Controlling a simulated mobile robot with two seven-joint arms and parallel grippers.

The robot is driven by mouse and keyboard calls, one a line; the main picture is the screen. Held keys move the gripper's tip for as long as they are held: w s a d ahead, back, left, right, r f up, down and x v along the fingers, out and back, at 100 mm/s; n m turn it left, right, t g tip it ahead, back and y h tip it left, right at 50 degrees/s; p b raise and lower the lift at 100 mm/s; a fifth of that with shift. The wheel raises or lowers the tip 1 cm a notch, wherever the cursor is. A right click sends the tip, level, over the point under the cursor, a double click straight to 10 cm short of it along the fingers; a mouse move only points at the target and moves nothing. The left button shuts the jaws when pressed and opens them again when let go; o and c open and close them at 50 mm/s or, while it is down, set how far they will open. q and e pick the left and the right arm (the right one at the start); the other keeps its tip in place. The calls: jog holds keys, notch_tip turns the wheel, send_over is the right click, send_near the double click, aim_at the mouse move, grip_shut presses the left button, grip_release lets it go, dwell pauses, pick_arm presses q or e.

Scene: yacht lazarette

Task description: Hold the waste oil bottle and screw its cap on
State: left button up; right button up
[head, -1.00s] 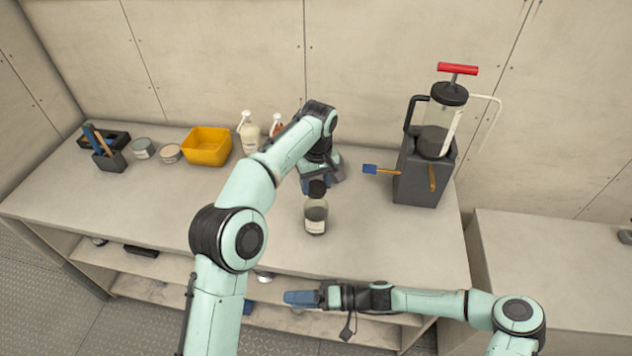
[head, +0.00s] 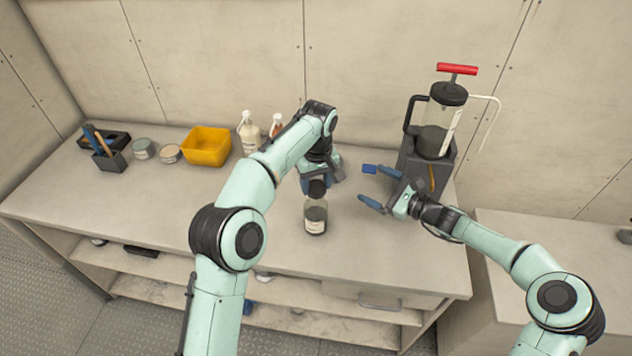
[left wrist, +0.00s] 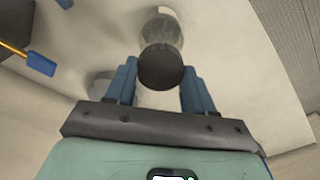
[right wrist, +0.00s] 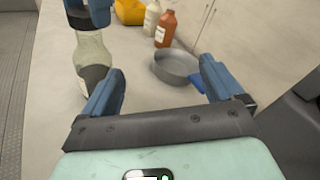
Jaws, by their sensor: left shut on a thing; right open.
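The waste oil bottle (head: 315,215) is clear with dark contents and a pale label. It stands upright on the bench, and it also shows in the right wrist view (right wrist: 93,62). My left gripper (head: 316,184) is above it, shut on the black cap (head: 317,190). In the left wrist view the round cap (left wrist: 160,68) sits between the two blue fingers. The cap is in line with the bottle's neck; I cannot tell whether it is threaded. My right gripper (head: 377,188) is open and empty, to the right of the bottle. Its fingers (right wrist: 160,75) point across the bench.
A pump jug (head: 440,120) on a dark block stands at the right. A blue-tipped brush (head: 370,169) lies by my right gripper. A round grey pan (right wrist: 176,67) is behind. The front bench is clear.

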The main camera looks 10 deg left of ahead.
aim_at(327, 223)
jog(key=s+a+f+g, duration=0.1)
jog(key=s+a+f, duration=0.1)
jog(key=f, duration=0.1)
jog(key=s+a+f+m+g, duration=0.1)
jog(key=s+a+f+g, duration=0.1)
jog(key=s+f, duration=0.1)
jog(key=s+a+f+g, duration=0.1)
jog(key=s+a+f, duration=0.1)
jog(key=f, duration=0.2)
jog(key=shift+s+f+m, duration=0.15)
jog(key=shift+f+m, duration=0.2)
jog(key=shift+m, duration=0.05)
jog(key=x, duration=0.9)
jog(key=shift+a+f, duration=0.25)
jog(key=shift+f, duration=0.1)
jog(key=c, duration=0.7)
jog(key=shift+c, duration=0.2)
